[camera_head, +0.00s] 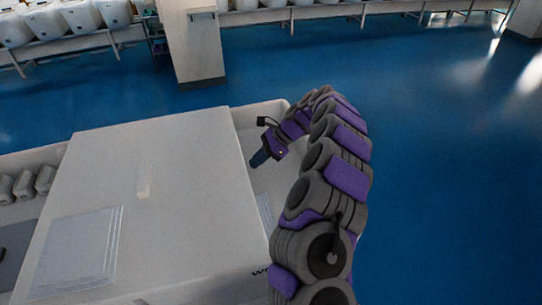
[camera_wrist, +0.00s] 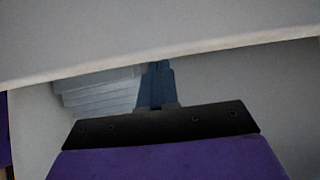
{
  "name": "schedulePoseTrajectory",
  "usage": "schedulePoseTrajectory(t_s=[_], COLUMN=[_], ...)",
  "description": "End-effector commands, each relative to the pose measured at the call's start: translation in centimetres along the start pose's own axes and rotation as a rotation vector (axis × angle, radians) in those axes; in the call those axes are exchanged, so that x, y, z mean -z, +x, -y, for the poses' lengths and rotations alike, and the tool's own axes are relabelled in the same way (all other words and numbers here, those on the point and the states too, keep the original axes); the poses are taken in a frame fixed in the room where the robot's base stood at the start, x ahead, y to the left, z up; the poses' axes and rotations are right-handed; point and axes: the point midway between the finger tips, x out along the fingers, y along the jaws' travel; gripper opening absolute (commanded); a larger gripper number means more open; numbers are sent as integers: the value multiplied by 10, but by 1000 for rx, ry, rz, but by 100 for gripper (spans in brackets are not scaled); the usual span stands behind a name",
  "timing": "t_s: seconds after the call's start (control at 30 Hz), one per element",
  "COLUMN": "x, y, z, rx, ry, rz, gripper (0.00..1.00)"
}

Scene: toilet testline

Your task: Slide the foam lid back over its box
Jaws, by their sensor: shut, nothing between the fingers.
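The foam lid (camera_head: 185,200) is a large pale flat slab lying over the box, with a small raised block (camera_head: 143,182) near its middle. The white box (camera_head: 262,110) shows open along the lid's right side. My gripper (camera_head: 258,160) is shut and empty, pointing down at this gap, close beside the lid's right edge. In the wrist view the closed fingers (camera_wrist: 157,68) reach toward the lid's edge (camera_wrist: 160,52), which crosses the top of the picture. Whether they touch it I cannot tell. Stacked white sheets (camera_wrist: 100,92) show inside the box.
Thin pale sheets (camera_head: 82,250) lie on the lid's near left. Several small grey-white items (camera_head: 25,185) sit in an open compartment at the left. A pillar (camera_head: 192,45) and tables with white toilets (camera_head: 80,18) stand behind. The blue floor (camera_head: 440,150) at right is clear.

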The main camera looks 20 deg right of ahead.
Motion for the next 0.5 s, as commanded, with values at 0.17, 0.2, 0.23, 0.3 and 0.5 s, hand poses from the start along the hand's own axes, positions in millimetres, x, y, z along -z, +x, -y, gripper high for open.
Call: schedulePoseTrajectory(t_s=[0.17,0.2,0.23,0.3,0.5], x=[-2,0,0,1,0], y=[3,2,2,1,0], z=[0,0,0,0,0], rx=[-2,-2,-2,-3,-3], ry=[2,2,2,2,2], rz=[3,4,5,6,7], gripper=[0,0,0,0,0])
